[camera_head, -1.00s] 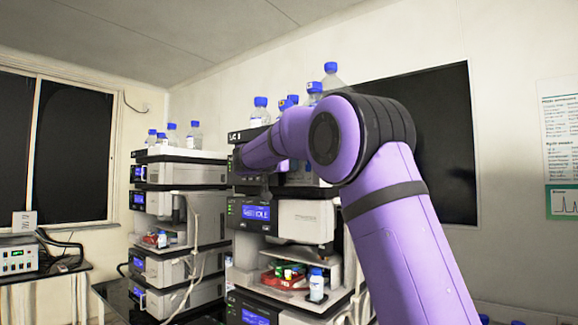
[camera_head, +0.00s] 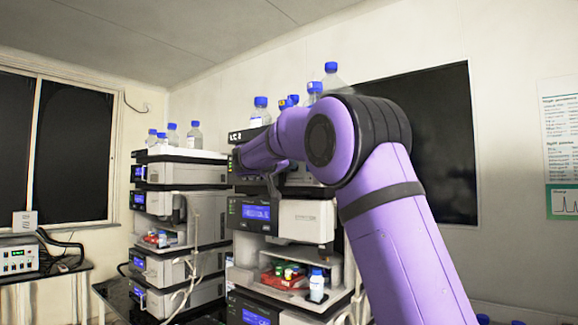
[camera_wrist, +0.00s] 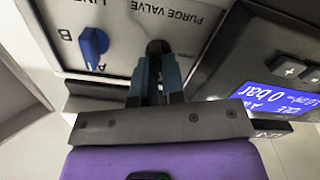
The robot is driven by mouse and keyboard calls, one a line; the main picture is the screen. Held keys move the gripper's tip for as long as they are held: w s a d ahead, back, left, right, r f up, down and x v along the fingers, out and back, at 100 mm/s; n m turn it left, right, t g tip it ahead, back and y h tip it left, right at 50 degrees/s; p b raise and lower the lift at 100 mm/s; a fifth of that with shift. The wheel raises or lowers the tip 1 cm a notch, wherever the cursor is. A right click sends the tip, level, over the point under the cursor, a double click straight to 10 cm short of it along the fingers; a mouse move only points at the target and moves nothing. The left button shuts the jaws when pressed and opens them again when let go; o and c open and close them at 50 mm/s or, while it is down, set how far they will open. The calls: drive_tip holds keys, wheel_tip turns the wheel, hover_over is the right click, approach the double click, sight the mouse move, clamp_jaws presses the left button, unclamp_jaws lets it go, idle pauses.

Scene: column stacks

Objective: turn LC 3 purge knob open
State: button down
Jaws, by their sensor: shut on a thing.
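In the wrist view the dark purge knob (camera_wrist: 158,45) sits on a pale panel beside the upside-down words "PURGE VALVE". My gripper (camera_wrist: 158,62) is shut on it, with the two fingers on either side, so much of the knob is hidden. In the head view my purple arm reaches to the upper part of the nearer instrument stack (camera_head: 306,221), whose top label begins "LC"; its number is hard to read. My gripper (camera_head: 275,182) shows only partly there, and the knob is hidden.
A blue knob (camera_wrist: 93,45) marked A and B lies left of the fingers; a blue display (camera_wrist: 287,98) reading 0 bar lies right. Blue-capped bottles (camera_head: 260,112) stand on top. A second stack (camera_head: 185,190) stands to the left.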

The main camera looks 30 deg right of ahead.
drive_tip(key=n, duration=1.1)
drive_tip(key=shift+w+a+f, duration=0.1)
drive_tip(key=shift+w+f, duration=0.2)
drive_tip(key=shift+f, duration=0.05)
drive_tip(key=shift+n, duration=0.5)
drive_tip(key=c, duration=1.2)
unclamp_jaws()
drive_tip(key=v, duration=1)
drive_tip(key=shift+s+a, duration=0.15)
drive_tip(key=shift+a, duration=0.25)
